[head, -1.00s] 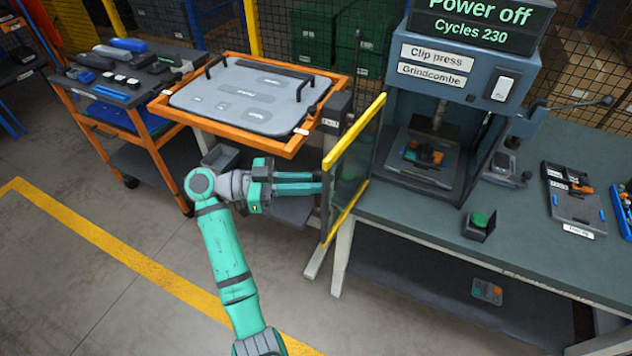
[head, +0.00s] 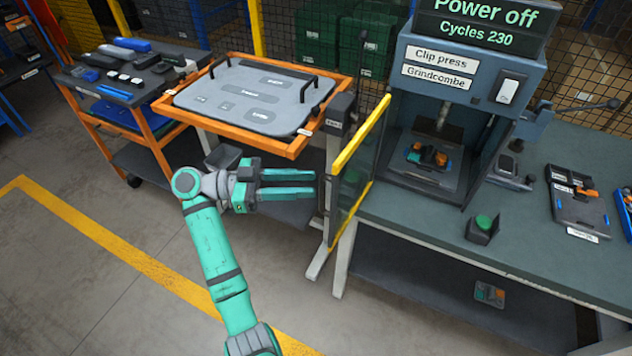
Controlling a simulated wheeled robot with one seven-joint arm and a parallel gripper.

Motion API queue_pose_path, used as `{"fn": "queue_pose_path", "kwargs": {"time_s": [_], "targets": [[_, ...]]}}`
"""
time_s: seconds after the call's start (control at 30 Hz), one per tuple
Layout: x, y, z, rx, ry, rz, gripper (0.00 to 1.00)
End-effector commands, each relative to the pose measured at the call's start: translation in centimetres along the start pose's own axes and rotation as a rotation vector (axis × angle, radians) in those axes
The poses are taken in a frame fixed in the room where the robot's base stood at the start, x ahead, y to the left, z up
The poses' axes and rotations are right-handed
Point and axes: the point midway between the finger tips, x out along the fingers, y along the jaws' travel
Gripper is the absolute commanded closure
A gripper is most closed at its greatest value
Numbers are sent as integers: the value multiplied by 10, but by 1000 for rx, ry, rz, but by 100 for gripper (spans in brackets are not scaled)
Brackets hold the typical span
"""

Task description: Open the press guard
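The press guard (head: 353,180) is a clear panel with yellow top and bottom edges. It stands swung out at the left side of the clip press (head: 463,85), angled toward me, and the front of the press is uncovered. Inside the press, a small orange and teal part (head: 427,156) sits on the bed. My gripper (head: 314,183) is just left of the guard's near edge, pointing right. A small gap shows between its fingertips and the guard. Its two fingers are apart with nothing visible between them. Any handle on the guard is not clear from here.
An orange-framed tray stand (head: 292,150) is behind my gripper, with a tool cart (head: 150,120) further left. The bench (head: 420,212) holds a green button box (head: 482,229) and trays at right. Open floor lies left of my arm.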

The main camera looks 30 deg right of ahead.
Motion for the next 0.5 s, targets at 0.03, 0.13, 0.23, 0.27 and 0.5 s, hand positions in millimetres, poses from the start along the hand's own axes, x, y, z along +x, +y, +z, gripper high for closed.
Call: {"fn": "queue_pose_path", "kwargs": {"time_s": [0.03, 0.13, 0.23, 0.27, 0.5], "targets": [[-11, -1, -1, 0, 0, -1, 69], [-33, -1, 0, 0, -1, -3, 69], [-51, 0, 0, -1, -1, -4, 69], [-54, -1, 0, -1, -1, -4, 69], [-67, -1, 0, 0, -1, 2, 69]]}}
